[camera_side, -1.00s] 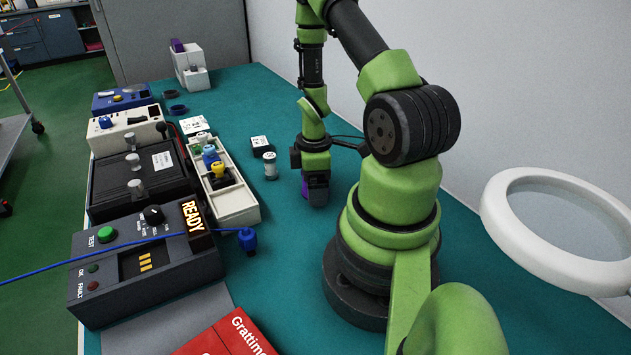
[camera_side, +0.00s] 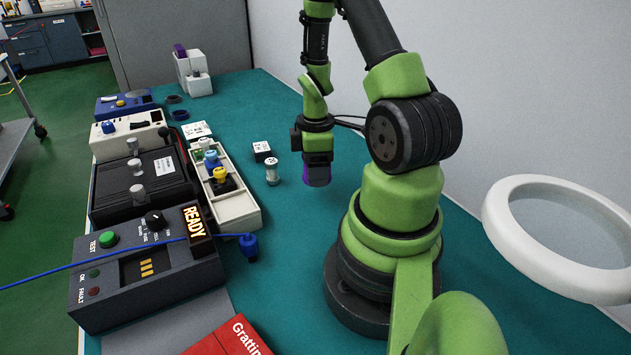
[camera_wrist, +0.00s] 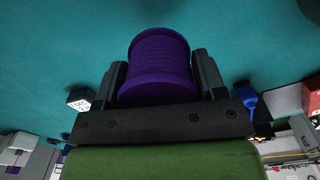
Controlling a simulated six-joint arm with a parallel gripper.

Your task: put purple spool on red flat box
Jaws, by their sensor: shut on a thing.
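My gripper (camera_side: 317,172) points down and is shut on the purple spool (camera_side: 318,176), which hangs above the teal table. In the wrist view, the purple spool (camera_wrist: 158,65) sits between the two dark fingers of my gripper (camera_wrist: 162,75). The red flat box (camera_side: 232,340) lies at the bottom edge of the side view, partly cut off, with white lettering on it. My gripper is well behind and to the right of it. A red thing at the right edge of the wrist view may be this box; I cannot tell.
A dark tester with a READY display (camera_side: 150,262) and a blue cable stands left of the red box. A cream tray (camera_side: 236,205) holds small knobbed parts. A small white-topped cylinder (camera_side: 272,170) stands left of my gripper. A white ring lamp (camera_side: 500,225) is at right.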

